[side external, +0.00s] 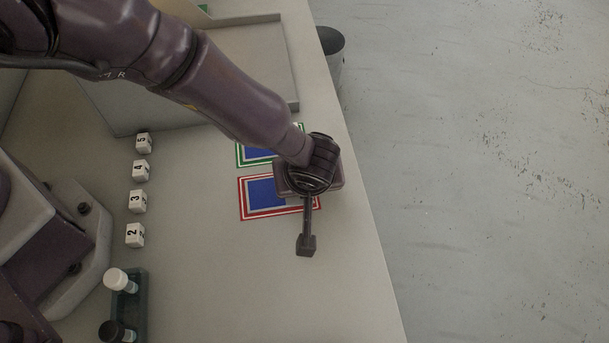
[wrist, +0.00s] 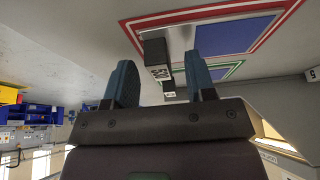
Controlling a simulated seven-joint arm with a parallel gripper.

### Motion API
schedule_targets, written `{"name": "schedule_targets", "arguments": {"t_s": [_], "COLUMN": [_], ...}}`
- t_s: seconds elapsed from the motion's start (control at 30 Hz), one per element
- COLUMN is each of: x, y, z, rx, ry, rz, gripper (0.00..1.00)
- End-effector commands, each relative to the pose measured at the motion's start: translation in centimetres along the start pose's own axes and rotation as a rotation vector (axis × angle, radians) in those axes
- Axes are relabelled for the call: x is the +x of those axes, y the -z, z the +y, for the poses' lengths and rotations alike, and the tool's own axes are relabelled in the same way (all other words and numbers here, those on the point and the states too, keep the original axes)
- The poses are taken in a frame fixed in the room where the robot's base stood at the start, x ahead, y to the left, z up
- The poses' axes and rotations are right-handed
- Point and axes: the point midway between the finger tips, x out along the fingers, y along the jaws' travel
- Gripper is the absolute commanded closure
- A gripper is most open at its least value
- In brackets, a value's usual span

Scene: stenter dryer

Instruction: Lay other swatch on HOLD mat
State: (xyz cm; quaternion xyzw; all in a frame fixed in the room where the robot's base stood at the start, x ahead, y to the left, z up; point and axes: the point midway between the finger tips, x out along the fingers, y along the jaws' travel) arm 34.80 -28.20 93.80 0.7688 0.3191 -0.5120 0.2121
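A red-bordered mat (side external: 243,212) lies on the bench with a blue swatch (side external: 264,191) on it. A green-bordered mat (side external: 239,155) beyond it also carries a blue swatch (side external: 258,154). Both mats are partly covered by my arm in the side view. In the wrist view the red-bordered mat (wrist: 262,17) and its blue swatch (wrist: 224,36) are near, the green-bordered mat farther off. My gripper (wrist: 163,80) is over the right end of the red-bordered mat, its two blue fingers apart with nothing held between them. Which mat is HOLD is not legible.
Several numbered white cubes (side external: 135,235) stand in a row at left. A dark rack (side external: 129,305) holds capped vials. A raised tray (side external: 290,106) lies behind. The bench's right edge is close to my gripper.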

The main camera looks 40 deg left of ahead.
Motion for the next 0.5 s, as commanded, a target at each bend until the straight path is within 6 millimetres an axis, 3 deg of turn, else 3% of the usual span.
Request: {"name": "schedule_targets", "arguments": {"t_s": [0.27, 0.5], "x": [-0.5, -4.8], "y": [0.0, 0.0], "z": [0.0, 0.1], "rx": [0.000, 0.001], "ry": [-0.001, -0.006], "rz": [0.000, -0.001], "gripper": [0.50, 0.50]}}
